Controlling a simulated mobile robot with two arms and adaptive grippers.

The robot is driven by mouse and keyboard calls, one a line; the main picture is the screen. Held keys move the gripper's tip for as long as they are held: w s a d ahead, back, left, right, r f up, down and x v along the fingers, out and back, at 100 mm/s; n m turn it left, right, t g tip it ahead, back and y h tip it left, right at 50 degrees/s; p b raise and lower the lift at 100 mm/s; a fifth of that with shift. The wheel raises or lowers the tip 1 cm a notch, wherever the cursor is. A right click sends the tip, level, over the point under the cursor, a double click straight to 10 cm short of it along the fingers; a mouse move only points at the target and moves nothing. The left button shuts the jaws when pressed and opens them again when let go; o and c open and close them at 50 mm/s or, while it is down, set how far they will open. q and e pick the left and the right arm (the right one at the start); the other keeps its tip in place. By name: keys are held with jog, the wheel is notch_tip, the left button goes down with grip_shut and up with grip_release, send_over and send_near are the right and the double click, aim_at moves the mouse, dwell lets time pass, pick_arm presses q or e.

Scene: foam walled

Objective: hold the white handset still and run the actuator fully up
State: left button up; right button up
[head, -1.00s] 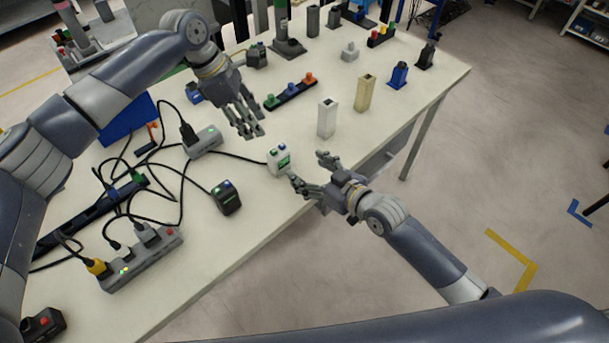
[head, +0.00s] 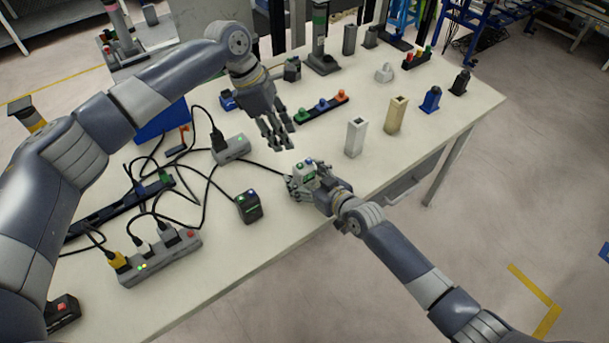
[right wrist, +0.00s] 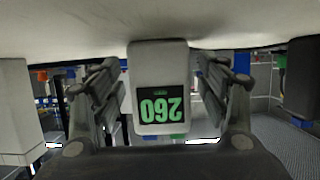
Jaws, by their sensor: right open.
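The white handset (head: 308,171) stands near the table's front edge, with a green and a blue button on top. My right gripper (head: 304,179) is open, its fingers on either side of the handset. In the right wrist view the handset (right wrist: 158,65) sits between the two fingers, upside down, its green display seeming to read 260. A gap shows at each side. My left gripper (head: 277,138) is above the table, left of and behind the handset, fingers pointing down, open and empty. A grey column with a green band (head: 320,38) at the back may be the actuator.
A white block (head: 355,138) and a beige block (head: 396,115) stand right of the handset. A black box with lit buttons (head: 248,207), a grey power strip (head: 160,258) and loose cables lie left. A button strip (head: 321,106) lies behind. The table front right is clear.

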jog(key=shift+w+a+f, duration=0.1)
jog(key=shift+w+a, duration=0.05)
jog(key=shift+w, duration=0.1)
jog(key=c, duration=1.2)
pick_arm(q)
grip_shut()
pick_arm(e)
jog(key=shift+c, duration=0.2)
